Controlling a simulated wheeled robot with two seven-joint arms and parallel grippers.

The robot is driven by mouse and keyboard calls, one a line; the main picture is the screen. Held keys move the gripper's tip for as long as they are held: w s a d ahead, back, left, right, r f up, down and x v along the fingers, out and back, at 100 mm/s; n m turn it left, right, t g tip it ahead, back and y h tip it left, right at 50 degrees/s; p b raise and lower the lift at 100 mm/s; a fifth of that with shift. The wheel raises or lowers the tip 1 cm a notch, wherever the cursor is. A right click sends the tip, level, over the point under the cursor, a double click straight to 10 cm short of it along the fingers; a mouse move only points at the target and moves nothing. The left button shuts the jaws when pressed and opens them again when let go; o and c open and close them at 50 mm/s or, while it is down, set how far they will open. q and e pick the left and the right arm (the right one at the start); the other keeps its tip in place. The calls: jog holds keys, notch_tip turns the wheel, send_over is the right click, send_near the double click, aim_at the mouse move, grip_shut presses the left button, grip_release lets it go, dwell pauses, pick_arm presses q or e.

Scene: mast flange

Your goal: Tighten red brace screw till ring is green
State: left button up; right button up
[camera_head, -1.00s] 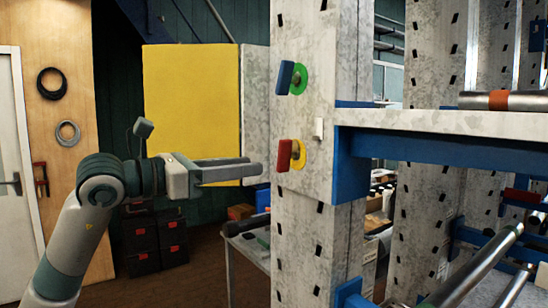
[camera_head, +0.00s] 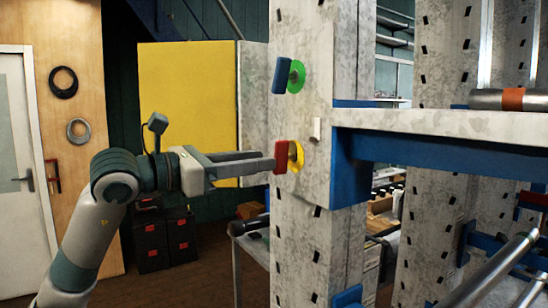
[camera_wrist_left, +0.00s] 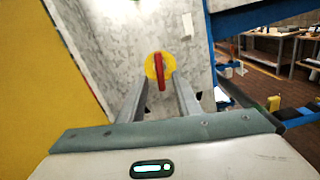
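The red brace screw (camera_head: 281,157) is a flat red handle on the mast plate, with a yellow ring (camera_head: 297,156) behind it. In the left wrist view the red handle (camera_wrist_left: 159,72) stands upright in front of the yellow ring (camera_wrist_left: 149,66). My left gripper (camera_head: 268,161) points at the red screw, its fingertips close to the handle. In the left wrist view its two fingers (camera_wrist_left: 160,88) are apart, with the handle showing between and beyond them. I cannot tell whether they touch it. My right gripper is not in view.
A blue screw (camera_head: 282,75) with a green ring (camera_head: 297,76) sits above on the same plate. A blue bracket and grey shelf (camera_head: 440,121) extend right from the mast. A yellow panel (camera_head: 188,95) stands behind my left arm.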

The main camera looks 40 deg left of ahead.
aim_at(281, 158)
pick_arm(q)
jog(key=p+x, duration=0.4)
jog(key=x, duration=0.1)
jog(key=shift+w+d+r+p, duration=0.15)
jog(key=shift+w+d+p, duration=0.05)
jog(key=shift+w+p, duration=0.2)
jog(key=shift+w+d, duration=0.1)
jog(key=shift+w, duration=0.1)
jog(key=shift+c, duration=0.4)
grip_shut()
